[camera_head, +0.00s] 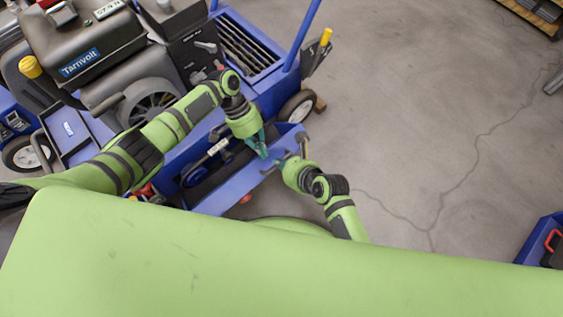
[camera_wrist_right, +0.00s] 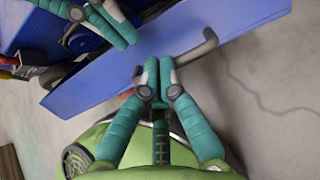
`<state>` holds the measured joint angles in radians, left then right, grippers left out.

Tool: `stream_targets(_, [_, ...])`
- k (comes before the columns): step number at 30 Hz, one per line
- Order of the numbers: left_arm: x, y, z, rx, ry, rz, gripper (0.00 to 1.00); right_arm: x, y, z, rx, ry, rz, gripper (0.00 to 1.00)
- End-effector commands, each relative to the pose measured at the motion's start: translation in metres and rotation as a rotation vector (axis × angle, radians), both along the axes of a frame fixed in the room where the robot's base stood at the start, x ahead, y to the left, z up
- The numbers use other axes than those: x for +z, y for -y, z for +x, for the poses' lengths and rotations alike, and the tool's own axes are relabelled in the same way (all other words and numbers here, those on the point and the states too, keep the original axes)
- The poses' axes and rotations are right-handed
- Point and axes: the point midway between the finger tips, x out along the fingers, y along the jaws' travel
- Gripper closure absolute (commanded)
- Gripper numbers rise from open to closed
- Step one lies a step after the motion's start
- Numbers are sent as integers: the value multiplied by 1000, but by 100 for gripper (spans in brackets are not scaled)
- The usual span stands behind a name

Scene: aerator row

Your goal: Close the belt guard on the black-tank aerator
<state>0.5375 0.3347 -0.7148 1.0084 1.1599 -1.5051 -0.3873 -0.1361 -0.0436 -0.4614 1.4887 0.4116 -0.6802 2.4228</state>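The black-tank aerator (camera_head: 105,45) stands at the upper left, labelled "Tarnvolt". Its belt guard (camera_head: 232,189) is a long blue panel, standing open, with the pulley (camera_head: 194,176) showing behind it. In the right wrist view the guard (camera_wrist_right: 240,14) crosses the top, with a bent grey handle (camera_wrist_right: 197,48). My right gripper (camera_wrist_right: 159,68) has its fingers together at the panel's outer face, beside the handle; contact is unclear. My left gripper (camera_head: 263,152) reaches down at the panel's upper edge; its fingers (camera_wrist_right: 118,28) look close together, with nothing visible between them.
The aerator's blue frame has a wheel (camera_head: 298,106) near the guard's far end. Another blue machine (camera_head: 14,122) is at the left edge. A blue bin (camera_head: 545,240) stands at the lower right.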

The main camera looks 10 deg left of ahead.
Motion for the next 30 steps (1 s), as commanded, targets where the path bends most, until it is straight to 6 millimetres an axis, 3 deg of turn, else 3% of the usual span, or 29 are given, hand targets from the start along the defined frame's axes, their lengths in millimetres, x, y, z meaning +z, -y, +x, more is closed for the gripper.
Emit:
stream_targets(21, [-2, 0, 0, 0, 0, 0, 100, 2, -9, 6, 5, -8, -12, 100])
stream_targets(23, [-2, 0, 0, 0, 0, 0, 78, 2, -9, 6, 5, -8, -12, 100])
stream_targets(24, [-2, 0, 0, 0, 0, 0, 62, 2, -9, 5, 5, -8, -12, 100])
stream_targets(25, [-2, 0, 0, 0, -1, -1, 57, 2, -9, 6, 5, -8, -12, 100])
stream_targets(30, [-1, 2, 0, -1, 1, -5, 57, 2, -9, 6, 6, -7, -12, 100])
